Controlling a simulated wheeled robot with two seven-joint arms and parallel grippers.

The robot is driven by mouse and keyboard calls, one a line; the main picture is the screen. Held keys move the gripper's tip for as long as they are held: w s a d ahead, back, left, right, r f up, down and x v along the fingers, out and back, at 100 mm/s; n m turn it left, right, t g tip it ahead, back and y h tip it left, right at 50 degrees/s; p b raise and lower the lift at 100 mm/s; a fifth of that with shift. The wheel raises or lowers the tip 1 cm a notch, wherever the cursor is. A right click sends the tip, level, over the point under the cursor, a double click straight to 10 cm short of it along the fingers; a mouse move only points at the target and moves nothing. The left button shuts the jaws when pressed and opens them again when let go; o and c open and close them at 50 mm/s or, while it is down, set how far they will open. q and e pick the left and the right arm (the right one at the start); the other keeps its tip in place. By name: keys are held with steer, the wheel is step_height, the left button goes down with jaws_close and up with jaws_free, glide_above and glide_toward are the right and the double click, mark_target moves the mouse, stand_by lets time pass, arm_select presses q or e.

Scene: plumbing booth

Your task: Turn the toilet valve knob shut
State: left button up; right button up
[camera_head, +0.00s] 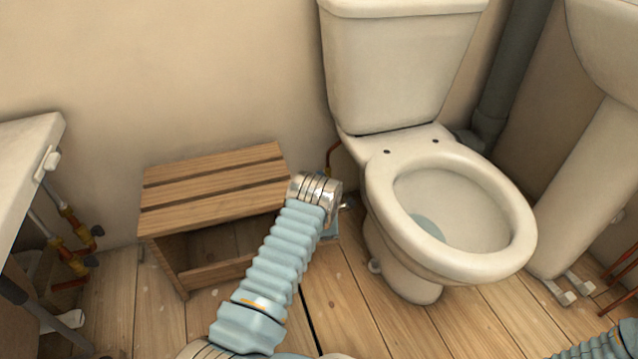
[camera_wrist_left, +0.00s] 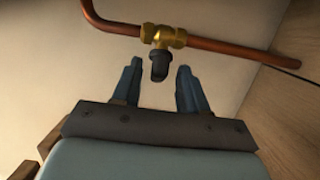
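The toilet valve shows in the left wrist view as a brass fitting on a copper pipe, with a dark knob (camera_wrist_left: 160,65) hanging below it. My left gripper (camera_wrist_left: 157,76) is open, with one finger on each side of the knob's lower part and a gap to it on both sides. The knob lies at or just beyond the fingertips; I cannot tell the exact depth. In the head view my left arm reaches between the wooden stool and the toilet (camera_head: 400,80), and it hides the valve and most of the gripper. My right gripper is not in view.
A slatted wooden stool (camera_head: 215,190) stands close to the left of my arm. The toilet bowl (camera_head: 450,215) is close on its right. A copper pipe (camera_wrist_left: 225,50) runs along the wall. Other pipes with valves (camera_head: 75,235) are at far left, and a sink pedestal (camera_head: 590,190) is at right.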

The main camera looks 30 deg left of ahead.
arm_select(q)
steer(key=shift+a, duration=0.1)
steer(key=p+v, duration=0.2)
steer(key=v, duration=1.2)
steer(key=shift+p, duration=0.4)
steer(key=shift+w, duration=0.1)
